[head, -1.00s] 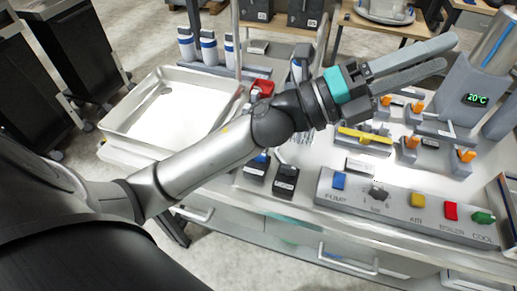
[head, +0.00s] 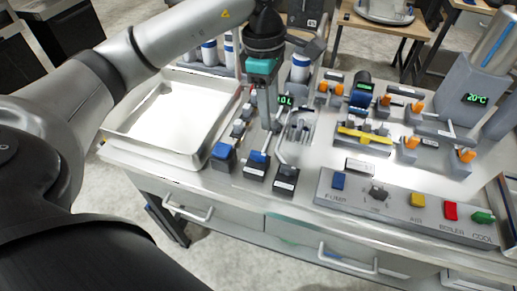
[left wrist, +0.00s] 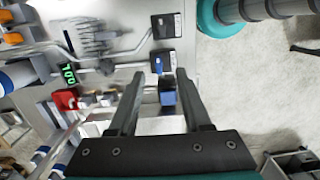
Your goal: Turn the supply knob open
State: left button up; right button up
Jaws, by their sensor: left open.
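My left gripper (head: 265,128) points down over the left part of the bench, its fingers open; they also frame the left wrist view (left wrist: 158,75). Between and beyond the fingers there is a blue cube-topped block (left wrist: 167,95), seen in the head view (head: 223,153) in front of the gripper, to its left. Beside it stand a dark box with a blue top (head: 257,165) and a plain dark box (head: 286,178). A red part (left wrist: 67,98) sits near a green display (left wrist: 67,73). No readable label says supply, so I cannot tell which is that knob. My right gripper is not in view.
A white tray (head: 127,128) lies left of the gripper. A front panel (head: 320,188) carries a dark knob (head: 378,192) and coloured buttons. Orange-topped valves and a yellow bar (head: 365,135) stand to the right. White bottles stand behind.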

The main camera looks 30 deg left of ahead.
aim_at(258, 153)
pick_arm(q)
jog(key=shift+y, duration=0.6)
jog(key=f, duration=0.5)
jog(key=a+f, duration=0.1)
jog(key=f, duration=0.3)
jog(key=a+f, duration=0.1)
jog(key=f, duration=0.4)
jog(key=shift+a+f, duration=0.25)
jog(key=shift+f, duration=0.05)
grip_shut()
